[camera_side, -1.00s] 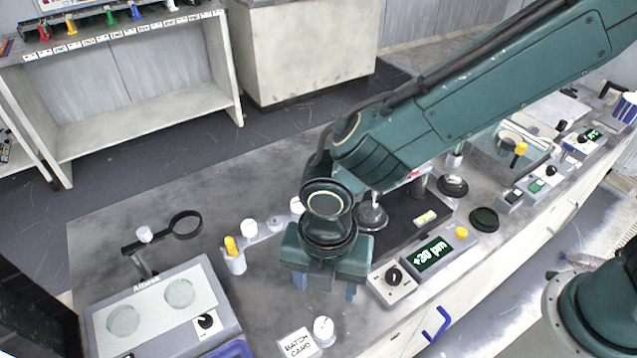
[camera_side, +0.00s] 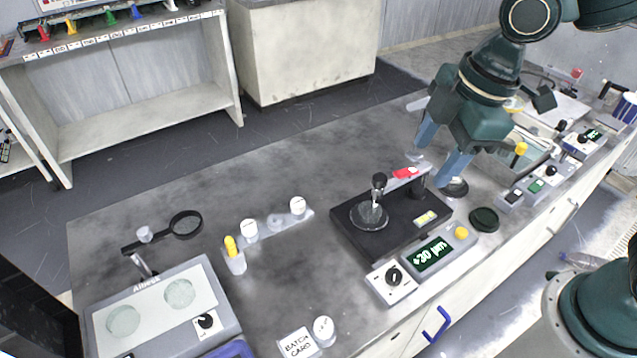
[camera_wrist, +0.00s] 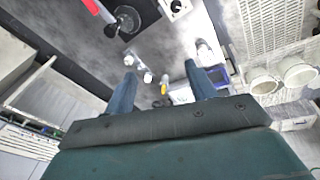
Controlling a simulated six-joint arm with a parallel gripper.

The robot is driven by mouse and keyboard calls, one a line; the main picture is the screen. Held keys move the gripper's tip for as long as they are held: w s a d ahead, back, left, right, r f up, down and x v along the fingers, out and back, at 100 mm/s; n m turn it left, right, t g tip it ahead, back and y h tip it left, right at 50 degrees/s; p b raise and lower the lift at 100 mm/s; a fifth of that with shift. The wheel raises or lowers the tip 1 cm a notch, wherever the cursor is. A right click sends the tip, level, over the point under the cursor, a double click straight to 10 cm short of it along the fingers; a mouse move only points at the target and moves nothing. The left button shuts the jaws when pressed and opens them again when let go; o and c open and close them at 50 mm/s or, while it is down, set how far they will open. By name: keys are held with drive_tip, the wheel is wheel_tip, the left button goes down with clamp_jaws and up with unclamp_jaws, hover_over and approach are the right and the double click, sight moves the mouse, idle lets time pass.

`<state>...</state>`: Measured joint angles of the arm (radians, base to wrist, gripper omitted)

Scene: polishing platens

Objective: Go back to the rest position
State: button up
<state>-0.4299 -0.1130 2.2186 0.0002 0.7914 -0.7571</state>
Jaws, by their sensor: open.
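My gripper (camera_side: 436,146) is open and empty, raised above the right part of the bench, to the right of and behind the black gauge stand. Its two blue fingers point down and left in the side view. In the wrist view my gripper (camera_wrist: 160,75) also shows, its fingers wide apart with nothing between them. The gauge stand (camera_side: 345,218) carries a round clear disc (camera_side: 369,215) under a dark knob. It stands apart from my gripper.
A readout box (camera_side: 425,260) shows "+30 µm". A holder with white-capped pieces (camera_side: 273,222), a yellow-topped cup (camera_side: 235,260), a magnifier (camera_side: 185,225) and a grey Albesk unit (camera_side: 160,310) stand to the left. The bench's back middle is clear.

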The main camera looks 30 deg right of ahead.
drive_tip(key=s+d+r+m+t+h, duration=0.1)
drive_tip(key=s+d+r+m+t, duration=0.2)
drive_tip(key=s+d+m, duration=0.8)
drive_tip(key=d+r+m, duration=0.1)
drive_tip(key=d+m, duration=0.1)
drive_tip(key=shift+s+d+r+m, duration=0.15)
drive_tip(key=shift+r+m, duration=0.1)
drive_tip(key=shift+m, duration=0.05)
